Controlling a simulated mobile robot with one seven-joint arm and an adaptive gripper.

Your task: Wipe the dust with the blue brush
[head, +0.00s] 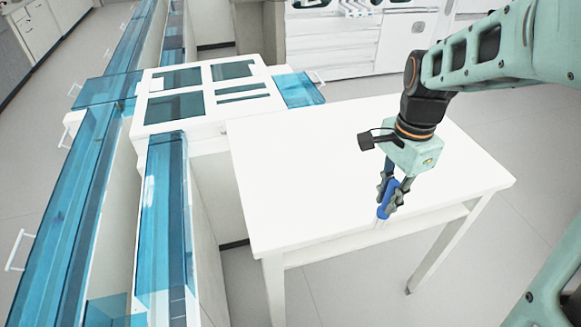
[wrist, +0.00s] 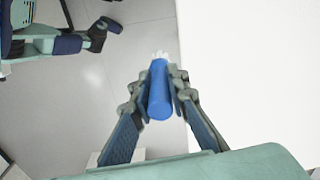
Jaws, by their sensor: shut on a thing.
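The blue brush (head: 384,206) is between the fingers of my gripper (head: 389,190), at the front edge of the white table (head: 300,190). In the wrist view the brush (wrist: 159,92) shows as a blue handle with pale bristles at its far end. My gripper (wrist: 160,85) is shut on the handle from both sides. In that view the brush lies over the floor, just left of the table's edge. I cannot tell whether the bristles touch the table. I cannot make out any dust on the tabletop.
The tabletop is bare and free to the left and behind my gripper. A white unit with blue-tinted panels (head: 205,90) adjoins the table at the back left. Blue-topped tracks (head: 165,220) run along the left. White drawers (head: 330,50) stand at the back.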

